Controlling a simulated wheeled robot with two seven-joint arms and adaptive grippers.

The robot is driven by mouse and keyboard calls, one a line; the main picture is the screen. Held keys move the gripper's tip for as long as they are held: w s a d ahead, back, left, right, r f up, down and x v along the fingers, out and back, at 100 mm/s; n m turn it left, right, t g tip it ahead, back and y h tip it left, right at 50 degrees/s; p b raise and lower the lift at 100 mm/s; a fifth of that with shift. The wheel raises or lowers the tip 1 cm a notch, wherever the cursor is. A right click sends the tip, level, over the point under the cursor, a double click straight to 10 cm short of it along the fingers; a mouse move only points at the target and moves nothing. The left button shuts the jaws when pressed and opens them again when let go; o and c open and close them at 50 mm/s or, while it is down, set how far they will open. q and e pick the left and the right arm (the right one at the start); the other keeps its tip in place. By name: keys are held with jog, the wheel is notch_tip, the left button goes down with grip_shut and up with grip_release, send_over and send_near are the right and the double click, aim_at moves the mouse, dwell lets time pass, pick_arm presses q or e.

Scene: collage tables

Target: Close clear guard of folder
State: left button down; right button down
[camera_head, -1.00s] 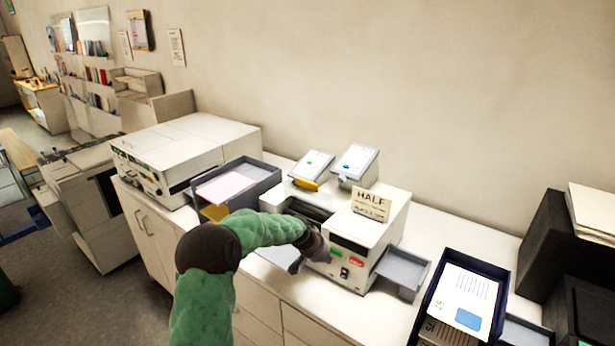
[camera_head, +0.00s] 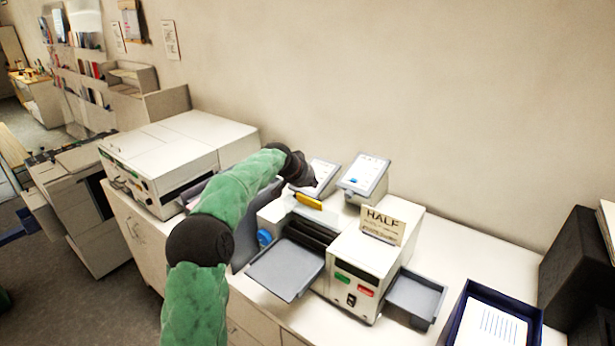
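The folder (camera_head: 370,262) is a white machine with a "HALF" sign (camera_head: 383,224) on top and green and red buttons on its front. Its dark slot opening (camera_head: 306,230) is uncovered on the left half. A yellow bar (camera_head: 308,200) stands at the back edge of that opening; I cannot make out the clear guard itself. My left gripper (camera_head: 306,172) is behind and above the yellow bar, in front of the left tilted screen (camera_head: 324,174). It is small and dark, and I cannot tell whether its fingers are open or touching anything. My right gripper is not in view.
Grey trays stick out at the folder's left (camera_head: 285,270) and right (camera_head: 416,294). A second tilted screen (camera_head: 365,172) stands behind it. A white printer (camera_head: 180,150) is at the left, a blue paper tray (camera_head: 470,300) at the right.

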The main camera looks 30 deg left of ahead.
aim_at(311, 213)
pick_arm(q)
jog(key=shift+s+d+f+p, duration=0.1)
jog(key=shift+s+f+p, duration=0.2)
jog(key=shift+f, duration=0.3)
jog(key=shift+s+d+f+p, duration=0.1)
jog(key=shift+s+f+p, duration=0.2)
jog(key=shift+f, duration=0.3)
jog(key=shift+s+a+f, duration=0.1)
jog(key=shift+s, duration=0.05)
